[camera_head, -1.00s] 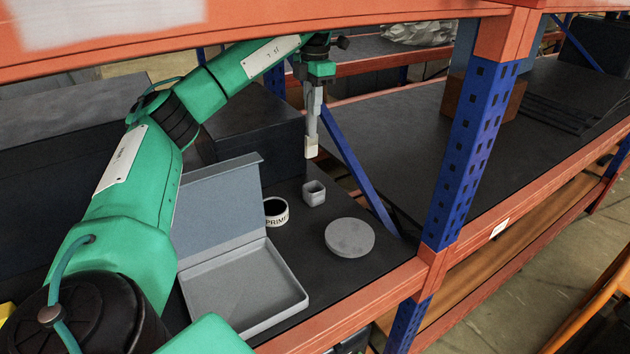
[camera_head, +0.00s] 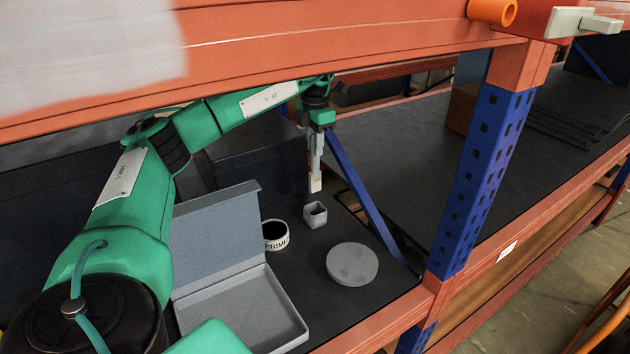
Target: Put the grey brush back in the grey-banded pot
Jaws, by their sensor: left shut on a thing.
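My left gripper (camera_head: 318,150) is shut on a slim grey brush with a pale, cream-coloured lower end (camera_head: 316,183). The brush hangs nearly upright, pale end down. In the picture, that end is just above a small square grey pot (camera_head: 316,216), with a narrow gap between them. The pot stands upright on the dark shelf, and its opening shows. I cannot make out a separate band on it. My right gripper is not in view.
A round pot marked PRIMER (camera_head: 277,243) stands left of the grey pot. A grey disc (camera_head: 352,265) lies in front, and an open grey box (camera_head: 245,318) lies at the left. An orange beam (camera_head: 330,45) crosses above; a blue post (camera_head: 485,180) stands right.

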